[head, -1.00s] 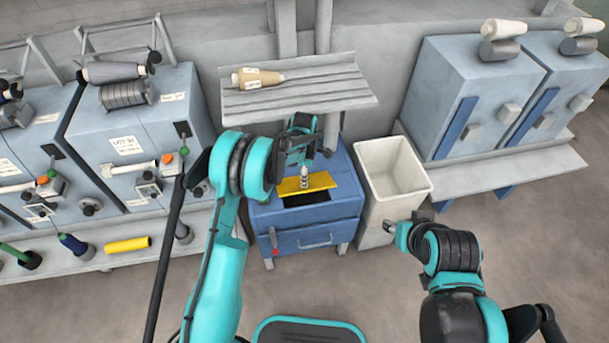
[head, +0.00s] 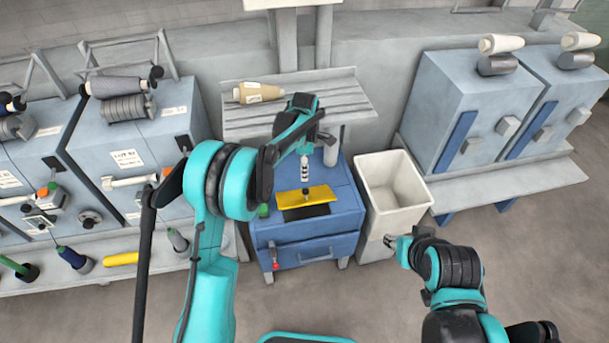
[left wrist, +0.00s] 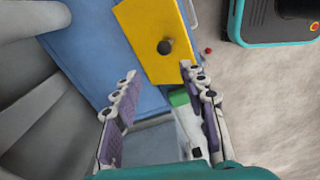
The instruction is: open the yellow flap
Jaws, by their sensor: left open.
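The yellow flap (head: 318,196) is a flat plate with a small black knob (head: 305,194), on top of the blue cabinet (head: 345,220). A dark opening shows along its front edge. In the left wrist view the flap (left wrist: 145,30) and its black knob (left wrist: 164,47) lie beyond the fingertips. My left gripper (head: 305,172) is above and behind the flap, apart from it. Its fingers (left wrist: 158,80) are spread with nothing held between them. My right gripper (head: 390,241) is in front of the white bin, small in view; its jaw state is unclear.
A white bin (head: 428,200) stands right of the cabinet. A grey slatted shelf (head: 345,98) with a yarn cone (head: 258,92) is behind it. Spinning machines (head: 130,130) stand left, and blue-grey cabinets (head: 465,100) stand right. Floor is free in front.

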